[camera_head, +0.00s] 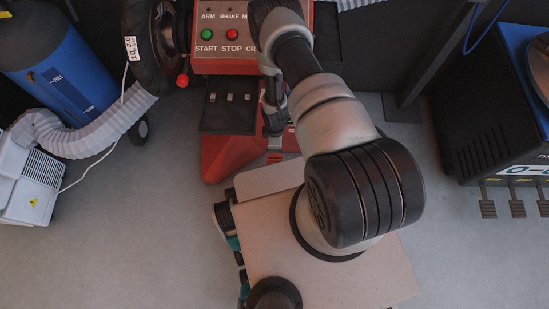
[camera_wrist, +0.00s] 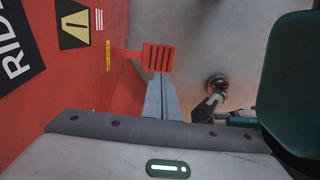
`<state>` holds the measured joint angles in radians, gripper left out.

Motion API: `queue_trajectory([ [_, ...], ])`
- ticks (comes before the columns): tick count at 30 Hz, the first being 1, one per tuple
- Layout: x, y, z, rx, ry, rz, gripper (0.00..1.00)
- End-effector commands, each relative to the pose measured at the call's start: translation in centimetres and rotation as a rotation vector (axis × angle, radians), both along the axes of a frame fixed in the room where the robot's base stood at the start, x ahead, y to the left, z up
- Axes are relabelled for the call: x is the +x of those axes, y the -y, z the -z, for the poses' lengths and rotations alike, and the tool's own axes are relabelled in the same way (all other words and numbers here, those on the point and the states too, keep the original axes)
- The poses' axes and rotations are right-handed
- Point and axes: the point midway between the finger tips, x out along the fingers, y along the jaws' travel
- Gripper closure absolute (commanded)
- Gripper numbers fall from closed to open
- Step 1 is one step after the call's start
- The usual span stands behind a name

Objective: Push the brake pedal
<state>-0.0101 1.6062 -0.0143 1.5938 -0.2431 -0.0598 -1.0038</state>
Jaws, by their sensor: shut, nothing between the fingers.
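A red slotted pedal (camera_wrist: 158,58) sticks out from the side of the red machine (camera_wrist: 75,85) in the wrist view, with a small yellow label on the machine beside its arm. My gripper (camera_wrist: 162,77) is shut and empty, its fingertips at the pedal's near edge; I cannot tell whether they touch it. In the head view my gripper (camera_head: 274,129) points down beside the red machine (camera_head: 229,155), just above the red slotted pedal (camera_head: 275,157), which is partly hidden by the arm.
The machine's panel (camera_head: 228,50) has green START and red STOP buttons. A blue cylinder (camera_head: 60,65), grey hose (camera_head: 90,140) and white unit (camera_head: 32,185) stand left. At right, a dark cabinet (camera_head: 480,130) has several floor pedals (camera_head: 516,208). Grey floor between is clear.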

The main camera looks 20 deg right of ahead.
Motion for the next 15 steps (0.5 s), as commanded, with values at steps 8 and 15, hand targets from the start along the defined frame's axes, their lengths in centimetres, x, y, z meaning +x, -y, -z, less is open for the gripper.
queue_trajectory([
  [8,-0.1,0.0,2.1,0.001,-0.002,0.000,1.00],
  [15,-0.1,0.0,7.2,0.000,0.000,0.001,1.00],
])
